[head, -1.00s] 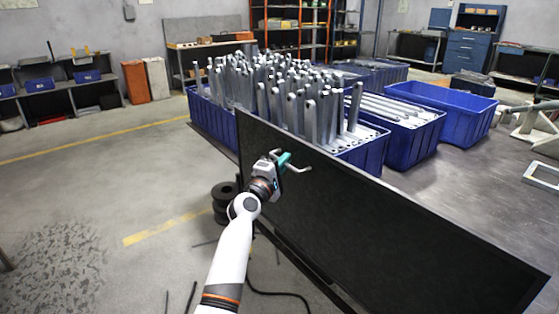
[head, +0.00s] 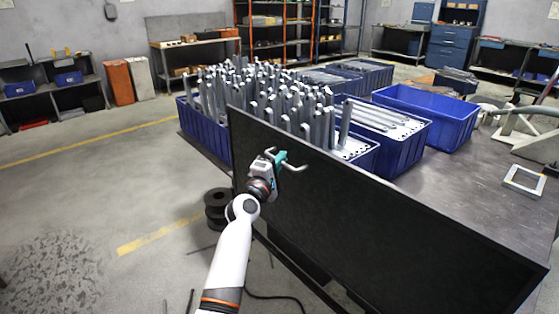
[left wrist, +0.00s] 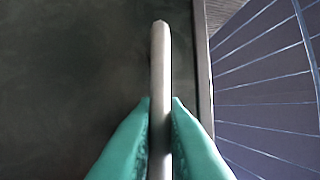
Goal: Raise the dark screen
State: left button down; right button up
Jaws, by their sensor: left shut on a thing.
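The dark screen (head: 390,230) is a large upright black panel with a thin frame, standing along the near side of the metal table. A silver bar handle (head: 296,167) sits near its upper left part. My left gripper (head: 279,160), with teal fingers, is shut on this handle. In the left wrist view the two teal fingers (left wrist: 160,105) close on either side of the pale handle bar (left wrist: 160,60). The dark screen (left wrist: 75,70) fills the left of that view, with its edge to the right of the bar. My right gripper is not in view.
Blue bins with galvanized brackets stand behind the screen, one near bin (head: 400,150) among them. An empty blue bin (head: 440,125) is farther right. Black rings (head: 217,208) are stacked on the floor left of the screen. The floor to the left is mostly clear.

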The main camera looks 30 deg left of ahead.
pick_arm(q)
jog(key=shift+r, duration=0.4)
jog(key=c, duration=1.5)
grip_release()
jog(key=shift+f, duration=0.1)
jog(key=shift+s+f, duration=0.15)
jog(key=shift+s, duration=0.05)
jog(key=s, duration=0.3)
jog(key=s+f, duration=0.1)
jog(key=s, duration=0.7)
jog(key=shift+s+f, duration=0.25)
jog(key=shift+f, duration=0.1)
